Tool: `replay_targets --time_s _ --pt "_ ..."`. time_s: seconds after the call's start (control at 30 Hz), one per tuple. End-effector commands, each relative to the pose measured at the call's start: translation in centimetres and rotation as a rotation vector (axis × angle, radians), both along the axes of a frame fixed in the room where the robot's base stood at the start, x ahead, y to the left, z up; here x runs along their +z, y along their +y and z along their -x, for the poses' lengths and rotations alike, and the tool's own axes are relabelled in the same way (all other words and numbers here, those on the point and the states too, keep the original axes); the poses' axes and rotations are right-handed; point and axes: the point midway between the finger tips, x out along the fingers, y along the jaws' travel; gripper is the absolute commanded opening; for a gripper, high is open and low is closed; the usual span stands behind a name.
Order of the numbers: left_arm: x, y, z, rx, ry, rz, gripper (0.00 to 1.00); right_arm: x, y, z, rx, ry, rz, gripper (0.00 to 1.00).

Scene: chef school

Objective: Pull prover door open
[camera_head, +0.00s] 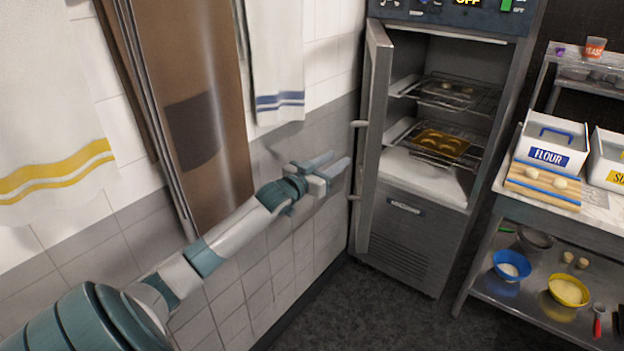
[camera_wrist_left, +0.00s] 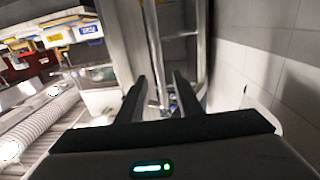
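The prover (camera_head: 405,235) is a steel cabinet right of centre in the head view. Its door (camera_head: 375,135) stands wide open, swung to the left, showing the racks inside. The door's outer face has a handle (camera_head: 359,124) facing the tiled wall. My left gripper (camera_head: 338,162) is left of the door, close to the handle, apart from it as far as I can tell. In the left wrist view, the gripper's dark fingers (camera_wrist_left: 160,92) are spread with nothing visibly held, and a metal bar (camera_wrist_left: 153,45) shows beyond them. My right gripper is out of view.
Inside the prover are wire racks and a yellowish tray (camera_head: 440,143) of dough. A steel table (camera_head: 480,225) with a flour bin (camera_head: 551,140) and bowls below stands at right. The dark floor ahead is clear.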

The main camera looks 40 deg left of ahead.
Motion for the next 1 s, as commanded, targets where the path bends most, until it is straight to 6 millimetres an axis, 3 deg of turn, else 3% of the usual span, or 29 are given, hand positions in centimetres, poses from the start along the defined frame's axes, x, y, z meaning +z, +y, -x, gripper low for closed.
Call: replay_targets --time_s 0.5,0.7,1.0 --pt "-0.2 -0.2 7.7 0.000 0.000 -0.002 0.33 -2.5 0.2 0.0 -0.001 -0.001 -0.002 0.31" --pt "0.0 -0.3 9.2 0.000 -0.002 -0.002 0.33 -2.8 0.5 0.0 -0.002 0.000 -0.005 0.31" --pt "0.1 -0.3 9.6 0.000 -0.002 -0.001 0.33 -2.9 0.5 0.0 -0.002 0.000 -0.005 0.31"
